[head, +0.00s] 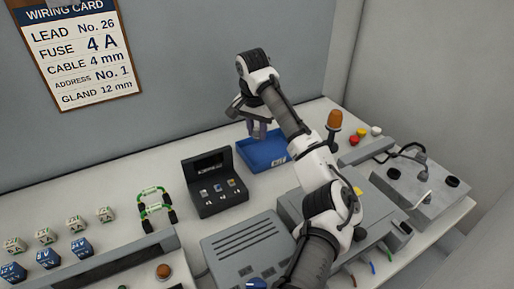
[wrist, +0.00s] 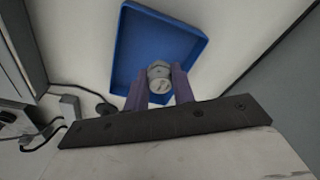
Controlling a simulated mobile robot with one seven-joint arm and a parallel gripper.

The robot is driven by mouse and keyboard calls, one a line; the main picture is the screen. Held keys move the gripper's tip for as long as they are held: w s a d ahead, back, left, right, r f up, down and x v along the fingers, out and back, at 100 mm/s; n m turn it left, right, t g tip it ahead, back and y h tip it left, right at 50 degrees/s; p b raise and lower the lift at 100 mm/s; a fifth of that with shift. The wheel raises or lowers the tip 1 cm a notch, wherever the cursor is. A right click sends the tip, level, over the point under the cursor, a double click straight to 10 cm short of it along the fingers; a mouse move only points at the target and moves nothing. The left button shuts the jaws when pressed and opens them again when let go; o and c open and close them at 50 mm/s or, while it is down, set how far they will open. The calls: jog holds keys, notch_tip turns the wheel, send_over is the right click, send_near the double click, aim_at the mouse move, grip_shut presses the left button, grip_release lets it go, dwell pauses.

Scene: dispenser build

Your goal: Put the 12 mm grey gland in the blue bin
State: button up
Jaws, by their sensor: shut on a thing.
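My gripper (head: 257,128) is above the blue bin (head: 269,162) at the back of the bench. In the wrist view, its two purple fingers (wrist: 160,88) are shut on a grey gland (wrist: 159,72) with a hexagonal top and a pale round face. No size mark on the gland can be read. Behind the gland, the blue bin (wrist: 135,40) shows an empty-looking floor. The gland is held over the bin's near part in that view. In the head view, the gland cannot be made out between the fingers.
A black case (head: 215,190) with small parts stands left of the bin. An orange beacon (head: 334,120) rises to its right. A grey vented box (head: 245,250) is in front. A wiring card (head: 80,50) on the wall reads "GLAND 12 mm". Several small cubes stand at the left.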

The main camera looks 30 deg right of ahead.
aim_at(255, 130)
jog(key=shift+f+p, duration=0.65)
jog(key=shift+f, duration=2.8)
jog(key=shift+f, duration=0.15)
jog(key=o, duration=1)
jog(key=shift+c, duration=0.2)
jog(key=r, duration=0.4)
jog(key=r+b, duration=0.1)
jog(key=r, duration=0.3)
jog(key=a+r, duration=0.1)
jog(key=r, duration=0.3)
jog(key=shift+s+a+r+b, duration=0.1)
jog(key=shift+s+r+b, duration=0.05)
jog(key=shift+s+b, duration=0.2)
